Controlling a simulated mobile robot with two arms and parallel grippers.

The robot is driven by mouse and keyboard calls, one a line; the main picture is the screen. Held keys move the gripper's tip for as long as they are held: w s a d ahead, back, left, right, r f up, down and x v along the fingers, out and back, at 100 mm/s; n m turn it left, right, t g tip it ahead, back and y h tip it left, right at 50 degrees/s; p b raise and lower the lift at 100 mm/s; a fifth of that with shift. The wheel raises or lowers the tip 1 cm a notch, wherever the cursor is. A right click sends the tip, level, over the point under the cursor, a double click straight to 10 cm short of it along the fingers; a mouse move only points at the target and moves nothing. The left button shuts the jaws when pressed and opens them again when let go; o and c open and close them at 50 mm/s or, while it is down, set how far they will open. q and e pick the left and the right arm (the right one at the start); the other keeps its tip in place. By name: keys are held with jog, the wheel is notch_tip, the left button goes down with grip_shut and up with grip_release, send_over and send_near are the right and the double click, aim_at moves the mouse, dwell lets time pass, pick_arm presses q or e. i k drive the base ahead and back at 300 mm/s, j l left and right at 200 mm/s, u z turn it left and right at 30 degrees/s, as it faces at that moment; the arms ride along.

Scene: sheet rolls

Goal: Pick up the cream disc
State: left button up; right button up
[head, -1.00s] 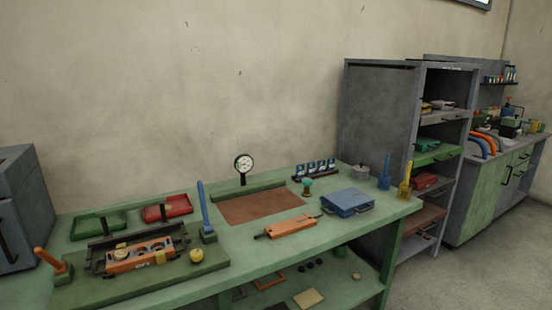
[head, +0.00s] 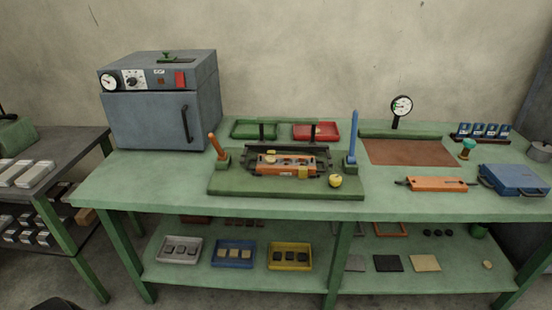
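A small round cream disc (head: 487,264) lies on the lower shelf (head: 455,280) of the green workbench, near its right end. It is to the right of a flat cream square (head: 425,263) and apart from it. A second small pale round piece (head: 270,158) sits on the orange fixture (head: 290,166) on the bench top; its exact shape is too small to tell. Neither of my grippers shows in the head view.
The bench top carries a grey oven (head: 160,110), a green fixture board (head: 285,188), an orange tool (head: 438,184) and a blue case (head: 513,179). Below, trays (head: 290,257) stand left of a middle leg (head: 338,255). The bench top's edge overhangs the shelf.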

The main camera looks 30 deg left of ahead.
aim_at(270, 160)
jog(key=i+l+u, duration=0.1)
jog(key=u, duration=0.7)
